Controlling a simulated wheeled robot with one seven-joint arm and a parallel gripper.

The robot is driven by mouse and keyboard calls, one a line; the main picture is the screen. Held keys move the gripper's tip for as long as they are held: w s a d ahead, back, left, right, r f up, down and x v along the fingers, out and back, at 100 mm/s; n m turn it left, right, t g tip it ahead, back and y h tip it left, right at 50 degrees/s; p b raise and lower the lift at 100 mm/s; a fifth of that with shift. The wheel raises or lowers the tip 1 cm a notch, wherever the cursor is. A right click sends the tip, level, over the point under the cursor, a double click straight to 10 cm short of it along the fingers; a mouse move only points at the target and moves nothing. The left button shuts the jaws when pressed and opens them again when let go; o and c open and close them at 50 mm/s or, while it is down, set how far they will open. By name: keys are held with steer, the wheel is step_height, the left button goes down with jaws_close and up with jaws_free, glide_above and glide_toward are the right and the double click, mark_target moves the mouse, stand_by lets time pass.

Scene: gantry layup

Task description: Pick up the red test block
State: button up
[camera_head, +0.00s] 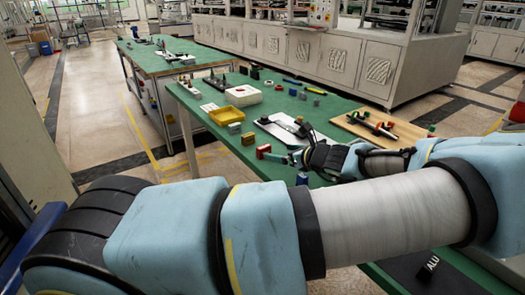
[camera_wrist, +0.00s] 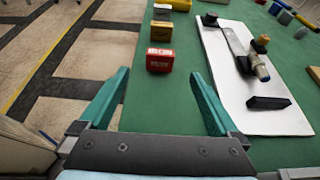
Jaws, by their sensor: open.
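The red test block (camera_wrist: 160,61) sits on the green table top near its left edge, with pale marking on its faces. In the head view the red block (camera_head: 263,150) is just beyond my fingertips. My gripper (camera_wrist: 158,77) is open, its two teal fingers spread wide. The block lies ahead of the gap between the fingers, roughly centred, and I see no contact. In the head view my gripper (camera_head: 282,157) is low near the table edge, partly hidden by my arm.
An olive-yellow block (camera_wrist: 161,31) and a grey block (camera_wrist: 162,12) stand in line behind the red one. A yellow tray (camera_head: 227,115) is further back. A white sheet (camera_wrist: 240,110) with a metal tool lies to the right. A wooden board (camera_head: 378,130) holds small parts.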

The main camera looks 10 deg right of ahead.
mark_target(265, 147)
steer(key=x, duration=0.2)
steer(key=shift+w+a+f, duration=0.1)
steer(key=shift+w+a, duration=0.05)
steer(key=shift+w, duration=0.15)
steer(key=x, duration=0.1)
steer(key=p+x, duration=0.2)
steer(key=x, duration=0.1)
steer(key=shift+w+a+r, duration=0.1)
steer(key=shift+w+r, duration=0.05)
steer(key=shift+r, duration=0.1)
steer(key=shift+w+a+f, duration=0.1)
steer(key=shift+w+f, duration=0.2)
steer(key=shift+w, duration=0.1)
jaws_close()
